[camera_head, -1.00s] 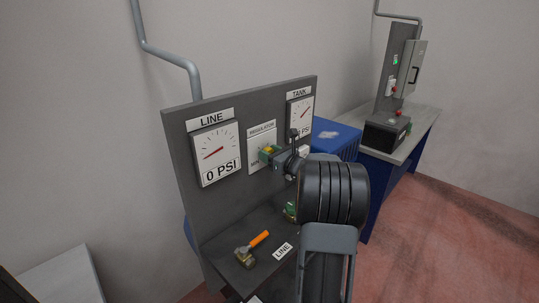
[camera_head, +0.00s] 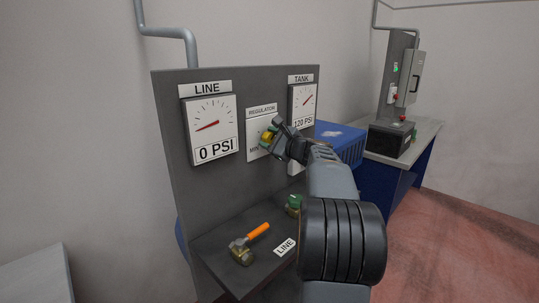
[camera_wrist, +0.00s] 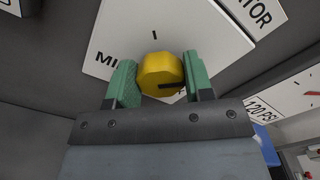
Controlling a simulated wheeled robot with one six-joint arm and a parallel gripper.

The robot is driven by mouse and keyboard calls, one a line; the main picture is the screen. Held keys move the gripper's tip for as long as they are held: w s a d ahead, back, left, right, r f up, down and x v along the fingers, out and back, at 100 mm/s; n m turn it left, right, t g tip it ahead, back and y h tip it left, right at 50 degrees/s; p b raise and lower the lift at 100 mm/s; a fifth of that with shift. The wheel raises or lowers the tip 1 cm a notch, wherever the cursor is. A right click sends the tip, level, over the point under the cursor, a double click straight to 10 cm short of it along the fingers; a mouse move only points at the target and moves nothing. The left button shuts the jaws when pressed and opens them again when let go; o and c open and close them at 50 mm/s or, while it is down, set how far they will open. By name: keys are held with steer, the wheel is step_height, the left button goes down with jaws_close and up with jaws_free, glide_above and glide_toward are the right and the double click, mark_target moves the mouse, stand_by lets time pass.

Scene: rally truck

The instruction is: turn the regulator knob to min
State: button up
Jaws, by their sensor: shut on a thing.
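The yellow regulator knob (camera_wrist: 160,72) sits on a white plate (camera_wrist: 150,25) marked REGULATOR, with MIN at the left in the wrist view. A black mark on the knob's lower right points right in that view, away from MIN. My gripper (camera_wrist: 159,64) has its green fingers on both sides of the knob and is shut on it. In the head view the knob (camera_head: 266,137) is partly hidden by my gripper (camera_head: 271,137), which reaches in from the right. The LINE gauge (camera_head: 212,130) reads 0 PSI; the TANK gauge (camera_head: 303,105) reads 120 PSI.
A blue crate (camera_head: 340,143) stands right of the panel. A bench (camera_head: 417,140) with a black box (camera_head: 390,139) is farther right.

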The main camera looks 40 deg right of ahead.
steer(key=n+b, duration=0.2)
steer(key=b, duration=0.1)
steer(key=f+n+b, duration=0.1)
steer(key=n+b, duration=0.1)
steer(key=b, duration=0.1)
steer(key=shift+n, duration=0.4)
steer(key=n+b, duration=0.3)
steer(key=b, duration=0.1)
steer(key=shift+n, duration=0.3)
steer(key=n+b, duration=0.6)
steer(key=n, duration=0.3)
steer(key=shift+b, duration=0.35)
steer(key=n+b, duration=0.2)
steer(key=n, duration=0.2)
steer(key=shift+d+n, duration=0.1)
steer(key=shift+n, duration=0.2)
steer(key=n+b, duration=0.1)
steer(key=n, duration=0.3)
steer(key=shift+d, duration=0.1)
steer(key=n, duration=0.5)
steer(key=shift+b, duration=0.4)
steer(key=n, duration=0.4)
steer(key=shift+d+r+n, duration=0.1)
steer(key=shift+r+n, duration=0.05)
steer(key=shift+n, duration=0.25)
